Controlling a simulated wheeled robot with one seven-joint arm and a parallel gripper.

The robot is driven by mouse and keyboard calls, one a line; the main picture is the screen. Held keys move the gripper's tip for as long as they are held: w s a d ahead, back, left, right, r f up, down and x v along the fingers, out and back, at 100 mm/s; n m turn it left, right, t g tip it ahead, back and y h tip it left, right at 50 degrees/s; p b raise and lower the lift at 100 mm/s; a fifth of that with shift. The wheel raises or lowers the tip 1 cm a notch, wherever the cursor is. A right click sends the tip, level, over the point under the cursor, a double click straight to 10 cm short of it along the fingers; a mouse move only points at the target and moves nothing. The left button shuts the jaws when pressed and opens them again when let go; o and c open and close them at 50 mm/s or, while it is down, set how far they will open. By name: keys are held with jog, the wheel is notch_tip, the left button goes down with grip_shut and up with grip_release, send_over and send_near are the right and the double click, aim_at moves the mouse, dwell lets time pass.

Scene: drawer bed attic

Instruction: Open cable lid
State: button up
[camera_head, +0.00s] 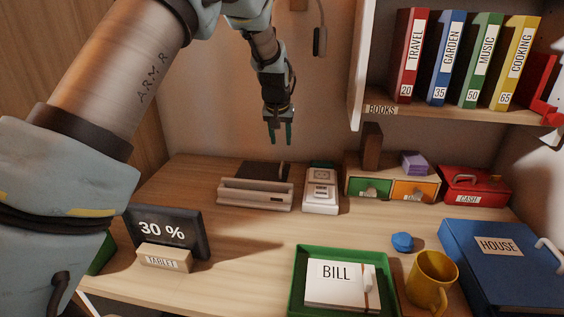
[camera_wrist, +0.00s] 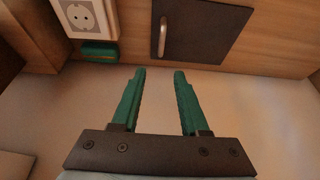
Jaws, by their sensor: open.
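The cable lid is a dark flat panel (camera_wrist: 205,30) set in the wooden desktop, with a pale metal bar handle (camera_wrist: 163,38) along its left side in the wrist view. In the head view the dark panel (camera_head: 255,171) lies at the back of the desk by the wall, partly hidden behind a beige holder. It looks flat and closed. My gripper (camera_head: 279,138) is open and empty, pointing down above the back of the desk. In the wrist view its green fingers (camera_wrist: 159,75) are apart and the handle shows beyond the fingertips, not between them.
The beige holder (camera_head: 255,197) stands in front of the lid. A white socket box (camera_head: 321,192) stands just right of it. Small drawers (camera_head: 378,187), a red cash box (camera_head: 474,188) and a bookshelf (camera_head: 450,112) are farther right. A tablet (camera_head: 180,232) stands front left.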

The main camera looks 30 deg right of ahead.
aim_at(283, 162)
jog(key=p+x, duration=0.2)
jog(key=x, duration=0.8)
jog(key=shift+f, duration=0.1)
grip_shut()
dwell(1.2)
